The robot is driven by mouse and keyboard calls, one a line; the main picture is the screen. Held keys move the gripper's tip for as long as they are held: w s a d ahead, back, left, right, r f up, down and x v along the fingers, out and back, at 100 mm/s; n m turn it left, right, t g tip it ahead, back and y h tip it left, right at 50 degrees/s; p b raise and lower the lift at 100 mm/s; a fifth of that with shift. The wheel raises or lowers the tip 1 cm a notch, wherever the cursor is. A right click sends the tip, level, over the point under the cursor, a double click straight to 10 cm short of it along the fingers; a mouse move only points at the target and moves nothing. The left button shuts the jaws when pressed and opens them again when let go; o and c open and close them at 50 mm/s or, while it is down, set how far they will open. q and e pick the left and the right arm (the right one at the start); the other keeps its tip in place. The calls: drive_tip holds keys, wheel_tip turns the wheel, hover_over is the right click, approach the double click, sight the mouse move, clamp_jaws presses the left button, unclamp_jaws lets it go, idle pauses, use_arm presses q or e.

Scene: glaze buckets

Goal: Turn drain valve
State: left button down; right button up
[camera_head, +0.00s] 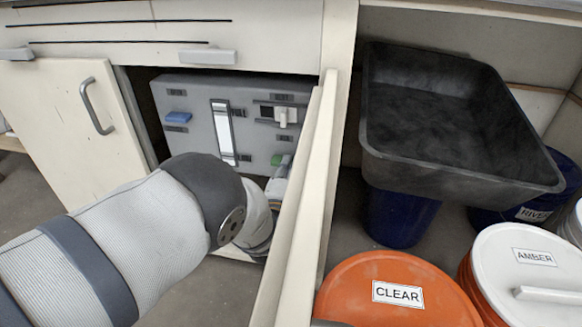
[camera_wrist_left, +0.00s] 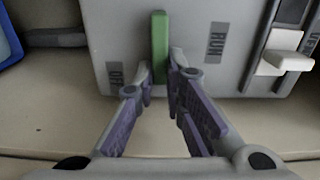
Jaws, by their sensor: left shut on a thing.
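The green drain valve lever (camera_wrist_left: 159,45) stands upright in the left wrist view on the lower part of a grey panel (camera_wrist_left: 130,22). A label that seems to read OFF is at its lower left, and a RUN label is at its right. My left gripper (camera_wrist_left: 162,80) is shut on the lever, one finger on each side. In the head view the green lever (camera_head: 277,160) shows small at the panel's lower right, with my left gripper (camera_head: 276,185) just below, partly hidden by my left arm. My right gripper is out of view.
The panel sits inside a cabinet, between a pale door (camera_head: 62,125) and an upright cabinet edge (camera_head: 318,180). It also bears a white slider (camera_head: 286,117) and a blue knob (camera_head: 178,117). At right are a black tub (camera_head: 455,165), an orange CLEAR lid (camera_head: 385,275) and an AMBER bucket (camera_head: 515,250).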

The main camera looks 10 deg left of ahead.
use_arm(q)
drive_tip(key=shift+a+f, duration=0.15)
idle(0.4)
drive_tip(key=c, duration=1.7)
unclamp_jaws()
drive_tip(key=shift+o, duration=0.2)
drive_tip(key=shift+m, duration=0.3)
